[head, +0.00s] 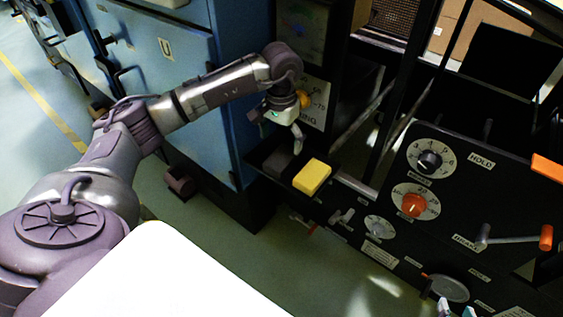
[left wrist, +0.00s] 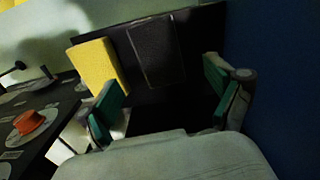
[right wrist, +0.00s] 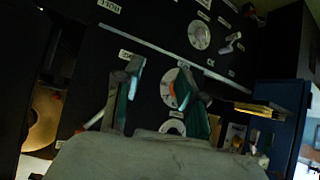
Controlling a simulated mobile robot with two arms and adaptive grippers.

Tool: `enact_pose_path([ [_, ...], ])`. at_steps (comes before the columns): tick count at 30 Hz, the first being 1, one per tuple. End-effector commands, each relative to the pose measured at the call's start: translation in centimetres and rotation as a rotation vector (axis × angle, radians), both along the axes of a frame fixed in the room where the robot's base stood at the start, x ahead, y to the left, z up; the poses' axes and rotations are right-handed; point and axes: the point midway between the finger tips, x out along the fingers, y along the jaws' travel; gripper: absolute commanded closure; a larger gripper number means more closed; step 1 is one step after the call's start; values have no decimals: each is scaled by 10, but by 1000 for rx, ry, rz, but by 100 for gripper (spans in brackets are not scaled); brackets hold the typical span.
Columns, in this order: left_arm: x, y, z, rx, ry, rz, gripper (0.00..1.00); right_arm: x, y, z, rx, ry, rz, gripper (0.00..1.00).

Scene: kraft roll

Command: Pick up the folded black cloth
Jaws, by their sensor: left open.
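The folded black cloth (head: 278,161) lies on a dark shelf beside a yellow block, under my left gripper (head: 297,132). In the left wrist view the cloth (left wrist: 157,48) is a dark, flat rectangle just beyond the fingertips. My left gripper (left wrist: 163,90) is open and empty, with the cloth ahead of the gap between its green-padded fingers. My right gripper (right wrist: 158,78) is open and empty in front of the black control panel. Only its tips show at the bottom of the head view (head: 455,309).
The yellow block (head: 312,177) stands close to the cloth, and it also shows in the left wrist view (left wrist: 98,66). A blue cabinet (head: 190,85) stands at left. The black panel (head: 460,200) carries knobs and an orange-tipped lever (head: 520,237).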

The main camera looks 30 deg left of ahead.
Motion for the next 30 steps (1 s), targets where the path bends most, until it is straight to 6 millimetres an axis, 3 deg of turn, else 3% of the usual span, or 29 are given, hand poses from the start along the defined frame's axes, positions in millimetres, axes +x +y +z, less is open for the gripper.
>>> enact_pose_path([
  [8, 0, -1, -21, -2, 1, -1, 8, 15, 7, 14, 27, -116, 9, 60],
  [16, 1, 0, -55, -2, 2, 0, 8, 38, 18, 51, 83, -351, 24, 60],
  [26, 2, 0, -61, -2, -1, -1, 8, 42, 21, 62, 96, -407, 28, 60],
  [30, 2, 0, -61, -2, -1, -1, 27, 42, 20, 62, 96, -406, 28, 60],
])
